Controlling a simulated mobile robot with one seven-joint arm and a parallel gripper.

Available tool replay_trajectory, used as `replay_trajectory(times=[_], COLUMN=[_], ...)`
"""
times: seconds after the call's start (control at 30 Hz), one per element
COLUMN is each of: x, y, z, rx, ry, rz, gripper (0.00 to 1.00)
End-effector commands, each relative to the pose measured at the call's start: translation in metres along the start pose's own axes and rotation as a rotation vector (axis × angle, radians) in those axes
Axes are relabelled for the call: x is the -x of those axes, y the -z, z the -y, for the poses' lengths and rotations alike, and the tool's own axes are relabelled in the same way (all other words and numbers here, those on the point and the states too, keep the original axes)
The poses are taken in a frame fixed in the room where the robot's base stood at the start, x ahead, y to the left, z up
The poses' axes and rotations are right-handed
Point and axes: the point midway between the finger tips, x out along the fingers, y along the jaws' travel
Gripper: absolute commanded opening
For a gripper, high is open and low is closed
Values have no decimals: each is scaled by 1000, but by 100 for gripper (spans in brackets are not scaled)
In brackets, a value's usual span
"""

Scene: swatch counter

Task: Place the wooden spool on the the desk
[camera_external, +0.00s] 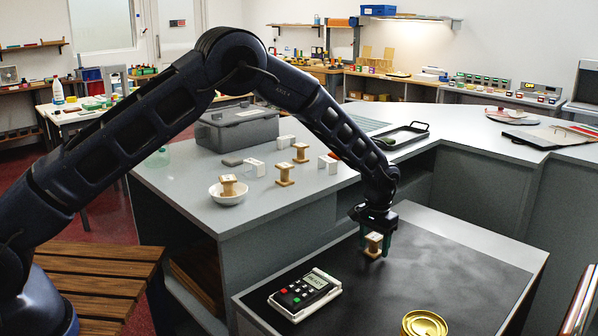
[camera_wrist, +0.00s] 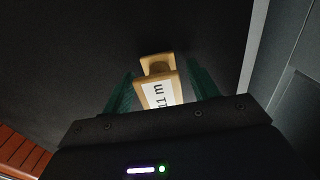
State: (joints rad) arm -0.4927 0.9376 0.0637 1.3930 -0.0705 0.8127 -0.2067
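A wooden spool (camera_external: 373,246) with a white label on its top end is between the green fingers of my gripper (camera_external: 376,240), over the black top of the desk (camera_external: 430,262). It looks upright and very low, at or just above the desk top; I cannot tell if it touches. In the wrist view the spool (camera_wrist: 160,88) sits between the two fingertips (camera_wrist: 160,84), its label facing the camera. The fingers are close to its sides, but I cannot tell whether they press on it.
On the desk, a calculator-like device (camera_external: 304,293) lies to the left and a gold tin (camera_external: 424,324) stands in front. The grey counter (camera_external: 256,212) behind holds more spools (camera_external: 285,175), a white bowl (camera_external: 228,198) and a grey bin (camera_external: 237,128). The desk's right side is clear.

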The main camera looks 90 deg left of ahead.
Motion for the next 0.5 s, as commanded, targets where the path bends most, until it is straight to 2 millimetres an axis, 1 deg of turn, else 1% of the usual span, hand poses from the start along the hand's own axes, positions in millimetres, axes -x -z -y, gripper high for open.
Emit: replay_trajectory(times=[0.27, 0.37, 0.5], x=[3, 11, 32], y=[0, 0, 0], z=[0, 0, 0], rx=[0, 0, 0], ry=[0, 0, -1], rz=[0, -1, -3], gripper=[59, 59, 59])
